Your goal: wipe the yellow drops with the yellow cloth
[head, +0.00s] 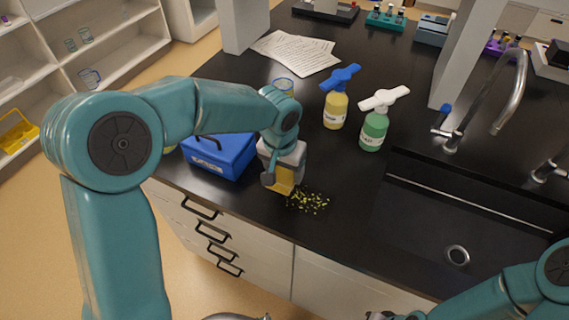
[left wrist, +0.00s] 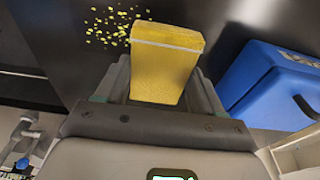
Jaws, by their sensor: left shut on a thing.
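The yellow cloth (head: 283,180) is a folded yellow block held in my left gripper (head: 280,184). In the left wrist view the cloth (left wrist: 165,65) sits between the two fingers of the gripper (left wrist: 165,85), which is shut on it. The yellow drops (head: 308,201) are a scattered patch on the black worktop, just right of the cloth in the head view. In the left wrist view the drops (left wrist: 108,25) lie to the left of the cloth's far end. I cannot tell whether the cloth touches the worktop. My right gripper is not clearly visible; part of my right arm shows at the lower right.
A blue box (head: 222,152) stands close left of the left gripper. A yellow spray bottle (head: 336,108) and a green one (head: 374,128) stand behind the drops. A sink (head: 458,255) is at right. Papers (head: 295,52) lie at the back. The worktop's front edge is near.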

